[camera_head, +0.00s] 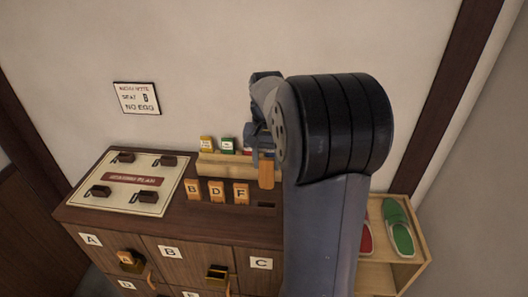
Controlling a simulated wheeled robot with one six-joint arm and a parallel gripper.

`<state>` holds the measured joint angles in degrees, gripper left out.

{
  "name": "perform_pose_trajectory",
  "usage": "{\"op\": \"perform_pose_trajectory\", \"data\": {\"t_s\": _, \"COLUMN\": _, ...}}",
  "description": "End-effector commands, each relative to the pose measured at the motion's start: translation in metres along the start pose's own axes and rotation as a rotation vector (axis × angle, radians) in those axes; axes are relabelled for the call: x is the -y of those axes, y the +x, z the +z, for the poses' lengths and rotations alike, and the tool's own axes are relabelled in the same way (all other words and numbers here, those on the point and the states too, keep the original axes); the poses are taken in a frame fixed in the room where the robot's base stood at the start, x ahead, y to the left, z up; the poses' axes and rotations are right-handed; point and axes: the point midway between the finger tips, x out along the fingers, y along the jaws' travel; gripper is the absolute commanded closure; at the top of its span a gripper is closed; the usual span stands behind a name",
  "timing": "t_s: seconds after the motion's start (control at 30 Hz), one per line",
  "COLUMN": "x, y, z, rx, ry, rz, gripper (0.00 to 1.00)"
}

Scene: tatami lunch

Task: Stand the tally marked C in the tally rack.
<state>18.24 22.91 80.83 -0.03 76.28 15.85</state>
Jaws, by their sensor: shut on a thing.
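My gripper (264,155) is shut on an orange-brown wooden tally (266,175), which hangs upright below the fingers above the cabinet top. I cannot read a letter on it. Tallies marked B (192,190), D (216,191) and F (240,193) stand in a row on the cabinet top, to the left of the held tally. A dark, slot-like rectangle (266,205) lies to the right of F, below the held tally in the picture. I cannot tell its depth. My arm hides the area to the right.
A pale wooden stand (222,165) with yellow, green and red cards is behind the tallies. A seating plan board (120,199) with small dark blocks lies at left. Lettered compartments form the cabinet (190,262) front. A shelf (408,260) with slippers stands at right.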

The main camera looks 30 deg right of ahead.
Motion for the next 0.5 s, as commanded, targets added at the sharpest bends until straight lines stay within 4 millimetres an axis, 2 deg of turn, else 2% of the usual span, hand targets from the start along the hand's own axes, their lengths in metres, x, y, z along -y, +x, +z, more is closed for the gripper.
{"op": "perform_pose_trajectory", "data": {"t_s": 0.27, "x": 0.000, "y": 0.017, "z": 0.000, "rx": 0.000, "ry": 0.000, "rz": 0.000, "gripper": 0.94}}
{"op": "perform_pose_trajectory", "data": {"t_s": 0.5, "x": 0.000, "y": 0.040, "z": 0.000, "rx": 0.000, "ry": -0.001, "rz": 0.000, "gripper": 0.94}}
